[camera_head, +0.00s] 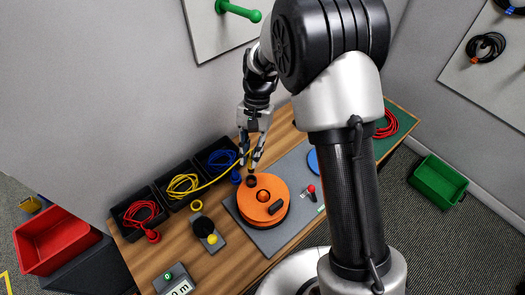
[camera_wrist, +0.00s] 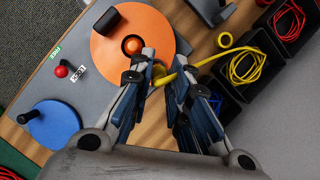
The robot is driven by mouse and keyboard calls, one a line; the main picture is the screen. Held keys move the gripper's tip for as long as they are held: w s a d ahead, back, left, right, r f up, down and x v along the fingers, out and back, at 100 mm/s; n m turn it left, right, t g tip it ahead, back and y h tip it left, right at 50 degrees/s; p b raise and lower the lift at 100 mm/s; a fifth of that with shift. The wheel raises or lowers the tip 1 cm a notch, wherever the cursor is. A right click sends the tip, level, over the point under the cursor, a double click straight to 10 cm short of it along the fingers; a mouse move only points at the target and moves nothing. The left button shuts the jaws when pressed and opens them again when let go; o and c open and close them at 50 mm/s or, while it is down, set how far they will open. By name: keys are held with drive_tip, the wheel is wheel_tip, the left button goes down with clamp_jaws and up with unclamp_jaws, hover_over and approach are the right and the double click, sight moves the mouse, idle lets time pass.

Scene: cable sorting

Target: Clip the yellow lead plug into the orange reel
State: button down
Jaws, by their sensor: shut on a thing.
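My gripper (camera_head: 250,166) is shut on the yellow lead plug, just above the edge of the orange reel (camera_head: 275,215). In the wrist view the fingertips (camera_wrist: 162,66) hide most of the yellow plug (camera_wrist: 159,72). The yellow lead (camera_wrist: 209,59) runs from between the fingers back to its black bin; it also shows in the head view (camera_head: 215,182). The orange reel (camera_wrist: 118,20) has a round orange hub and a black handle. A small dark round fitting (camera_head: 251,181) on its rim is right below the fingertips. I cannot tell whether the plug touches it.
Black bins hold red (camera_head: 141,213), yellow (camera_head: 184,184) and blue (camera_head: 221,157) cables. A blue reel (camera_wrist: 48,125) and a red-knobbed lever (camera_head: 311,190) sit on the grey plate. A yellow ring (camera_head: 196,205) and a yellow-knobbed block (camera_head: 205,229) stand left of the orange reel.

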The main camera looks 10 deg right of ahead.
sight(251, 169)
drive_tip(key=shift+s+a+f+b, duration=0.1)
drive_tip(key=shift+a+f+b, duration=0.1)
drive_tip(key=shift+f+b, duration=0.35)
wheel_tip(251, 169, down, 4)
drive_tip(key=b, duration=0.3)
drive_tip(key=shift+r, duration=0.25)
drive_tip(key=shift+f+b, duration=0.65)
drive_tip(key=shift+f, duration=0.75)
drive_tip(key=shift+f, duration=0.2)
drive_tip(key=c, duration=1.4)
unclamp_jaws()
drive_tip(key=shift+c, duration=0.2)
drive_tip(key=shift+r, duration=0.1)
drive_tip(key=v, duration=1.2)
